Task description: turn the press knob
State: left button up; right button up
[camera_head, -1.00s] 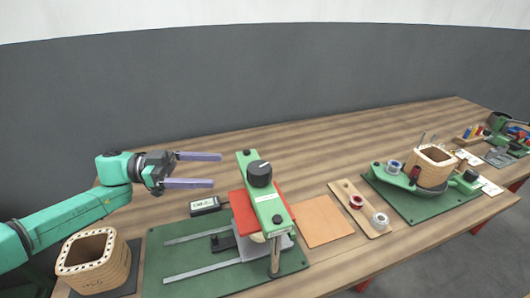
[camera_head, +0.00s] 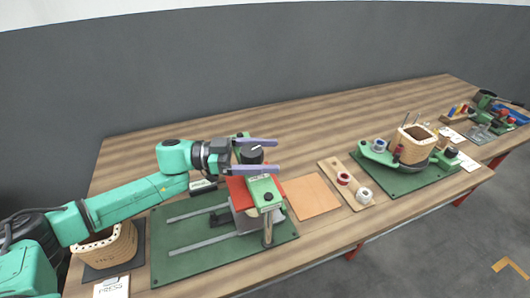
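The press (camera_head: 264,192) stands on a green base plate (camera_head: 170,257) at the left part of the table, with a green top bar and a red part beside it. Its dark round knob (camera_head: 252,155) sits on top of the bar and is partly covered by my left gripper. My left gripper (camera_head: 278,157) is open, its two purple-grey fingers pointing right, one on the far side and one on the near side of the knob in the picture. Whether the fingers touch the knob cannot be told. My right gripper is not in view.
An orange sheet (camera_head: 314,197) and a wooden strip with spools (camera_head: 347,184) lie right of the press. A second green fixture (camera_head: 410,160) holds another coil form further right.

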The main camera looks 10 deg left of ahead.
pick_arm(q)
jog(key=c, duration=1.3)
jog(key=shift+w+n+t, duration=0.1)
jog(key=shift+n+t, duration=0.2)
jog(key=shift+t, duration=0.1)
